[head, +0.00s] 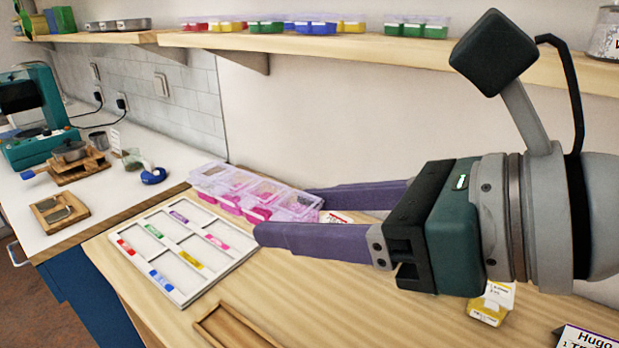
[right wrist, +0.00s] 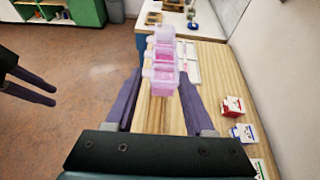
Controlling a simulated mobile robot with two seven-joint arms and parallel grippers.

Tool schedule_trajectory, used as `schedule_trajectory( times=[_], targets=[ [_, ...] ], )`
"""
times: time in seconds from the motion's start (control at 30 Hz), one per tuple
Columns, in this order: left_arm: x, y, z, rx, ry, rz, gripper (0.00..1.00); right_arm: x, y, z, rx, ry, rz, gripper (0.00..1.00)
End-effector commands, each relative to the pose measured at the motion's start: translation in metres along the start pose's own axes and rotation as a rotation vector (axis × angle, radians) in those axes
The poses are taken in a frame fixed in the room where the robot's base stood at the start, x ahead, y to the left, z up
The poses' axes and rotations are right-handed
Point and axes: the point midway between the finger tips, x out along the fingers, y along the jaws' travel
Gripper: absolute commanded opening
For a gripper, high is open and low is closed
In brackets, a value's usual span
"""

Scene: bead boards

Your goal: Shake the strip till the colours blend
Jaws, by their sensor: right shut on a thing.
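The strip (head: 243,188) is a row of joined clear lidded boxes with pink and magenta beads inside. In the right wrist view the strip (right wrist: 163,62) runs away from me between the fingers. My right gripper (head: 283,213) is shut on its near end, one finger on each side. The strip looks level and overlaps the back of the white tray in the head view; I cannot tell its exact height. How far the colours are mixed is too small to tell. My left gripper (right wrist: 32,88) is at the left of the right wrist view, its fingers apart and empty.
A white divided tray (head: 137,259) with coloured labels lies on the wooden table. A wooden tray (head: 232,328) is at the front edge. A yellow box (head: 489,308) stands under my right arm. Bead boxes (head: 316,25) line the shelf above. A teal machine (head: 38,118) stands at left.

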Motion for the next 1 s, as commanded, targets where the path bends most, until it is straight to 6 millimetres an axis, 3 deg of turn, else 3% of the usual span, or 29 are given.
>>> schedule_trajectory(
  times=[0.1,0.2,0.23,0.3,0.37,0.43,0.47,0.5,0.57,0.6,0.63,0.7,0.73,0.77,0.8,0.87,0.97,1.0],
  targets=[
    [0.001,-0.001,0.000,0.003,0.000,-0.003,0.35,0.000,0.000,0.001,-0.001,-0.002,0.000,0.01],
    [0.001,-0.002,0.001,0.006,-0.002,-0.005,0.35,-0.020,-0.001,0.051,-0.014,-0.016,-0.006,0.01],
    [0.001,-0.002,0.001,0.007,-0.002,-0.005,0.35,-0.020,-0.001,0.050,-0.006,-0.007,-0.003,0.01],
    [0.001,-0.002,0.001,0.008,-0.001,-0.006,0.35,-0.004,0.002,0.004,0.018,0.018,0.006,0.01],
    [0.001,-0.003,0.000,0.009,0.001,-0.007,0.35,0.001,0.001,-0.004,0.007,0.005,0.002,0.01],
    [0.000,-0.002,0.001,0.009,-0.002,-0.007,0.35,-0.015,-0.001,0.040,-0.016,-0.018,-0.006,0.01],
    [0.001,-0.002,0.002,0.009,-0.004,-0.007,0.35,-0.020,-0.001,0.051,-0.015,-0.016,-0.006,0.01],
    [0.001,-0.002,0.002,0.009,-0.004,-0.007,0.35,-0.019,0.000,0.046,-0.003,-0.003,-0.001,0.01],
    [0.001,-0.002,0.001,0.009,-0.001,-0.007,0.35,-0.004,0.002,0.004,0.017,0.018,0.006,0.01],
    [0.001,-0.003,0.000,0.009,0.002,-0.008,0.35,0.001,0.001,-0.006,0.013,0.012,0.004,0.01],
    [0.000,-0.003,0.000,0.009,0.001,-0.007,0.35,0.000,0.000,0.000,0.002,0.001,0.001,0.01],
    [0.001,-0.002,0.001,0.009,-0.003,-0.007,0.35,-0.017,-0.001,0.045,-0.018,-0.019,-0.006,0.01],
    [0.001,-0.002,0.002,0.009,-0.004,-0.006,0.35,-0.020,-0.001,0.052,-0.012,-0.013,-0.004,0.01],
    [0.001,-0.002,0.002,0.009,-0.004,-0.006,0.35,-0.019,0.000,0.046,-0.003,-0.004,-0.001,0.01],
    [0.001,-0.002,0.002,0.008,-0.003,-0.006,0.35,-0.009,0.001,0.016,0.014,0.015,0.005,0.01],
    [0.001,-0.002,-0.001,0.008,0.002,-0.007,0.35,0.001,0.001,-0.006,0.012,0.012,0.004,0.01],
    [0.001,-0.002,0.001,0.006,-0.002,-0.005,0.35,-0.017,-0.001,0.045,-0.018,-0.019,-0.006,0.01],
    [0.001,-0.001,0.002,0.006,-0.004,-0.004,0.35,-0.021,-0.001,0.052,-0.011,-0.011,-0.004,0.01]
  ],
)
